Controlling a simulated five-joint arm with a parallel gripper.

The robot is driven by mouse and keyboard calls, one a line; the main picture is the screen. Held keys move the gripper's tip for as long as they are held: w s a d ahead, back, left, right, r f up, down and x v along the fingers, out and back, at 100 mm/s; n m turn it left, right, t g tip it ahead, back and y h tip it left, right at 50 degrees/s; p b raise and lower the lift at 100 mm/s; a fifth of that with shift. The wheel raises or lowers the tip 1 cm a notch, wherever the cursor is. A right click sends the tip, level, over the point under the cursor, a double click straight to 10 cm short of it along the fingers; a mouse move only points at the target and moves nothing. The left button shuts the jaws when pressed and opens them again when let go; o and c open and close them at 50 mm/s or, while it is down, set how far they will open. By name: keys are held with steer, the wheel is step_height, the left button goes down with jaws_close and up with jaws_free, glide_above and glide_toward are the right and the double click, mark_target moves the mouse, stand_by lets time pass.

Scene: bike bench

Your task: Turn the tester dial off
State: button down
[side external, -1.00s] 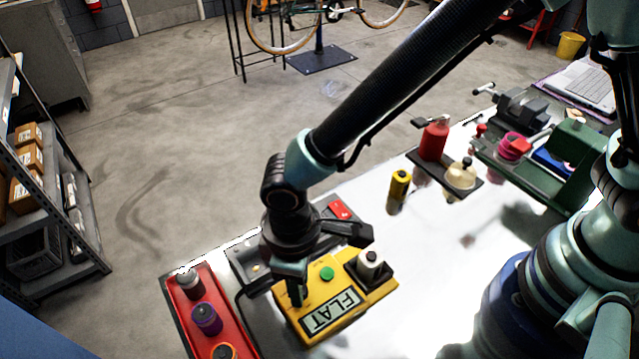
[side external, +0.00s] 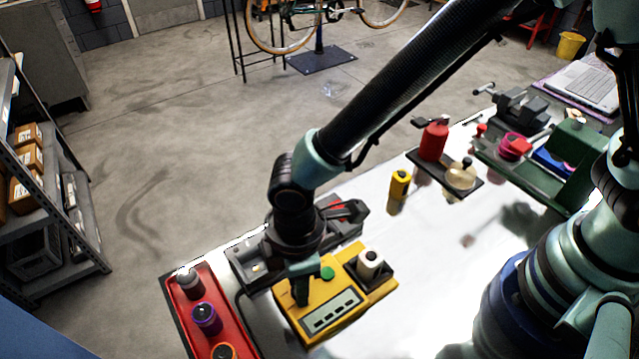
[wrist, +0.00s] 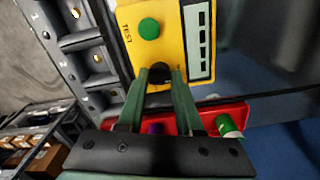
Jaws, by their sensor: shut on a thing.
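The yellow tester (side external: 345,295) lies on the bench with a green button (side external: 327,273) on top. Its display (side external: 332,313) shows a row of dark dashes, also seen in the wrist view (wrist: 197,42). My gripper (side external: 300,288) is down at the tester's left end. In the wrist view my gripper (wrist: 160,76) is shut on the dark dial (wrist: 159,74), which sits between the fingertips below the green button. The fingers hide most of the dial, so its pointer direction cannot be read. In the side view the dial is hidden by the gripper.
A white-topped battery (side external: 369,262) stands in a black holder on the tester's right. A red tray (side external: 186,327) with several cells lies to the left. A yellow battery (side external: 400,184) stands farther back; the bench between is clear.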

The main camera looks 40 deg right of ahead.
steer(key=shift+s+a+n, duration=0.1)
steer(key=shift+a+n, duration=0.1)
steer(key=shift+n, duration=0.3)
steer(key=c, duration=0.6)
jaws_free()
steer(key=shift+d, duration=0.1)
steer(key=shift+r, duration=0.1)
step_height(320, 180, up, 12)
steer(key=shift+s+d, duration=0.1)
steer(key=shift+d, duration=0.05)
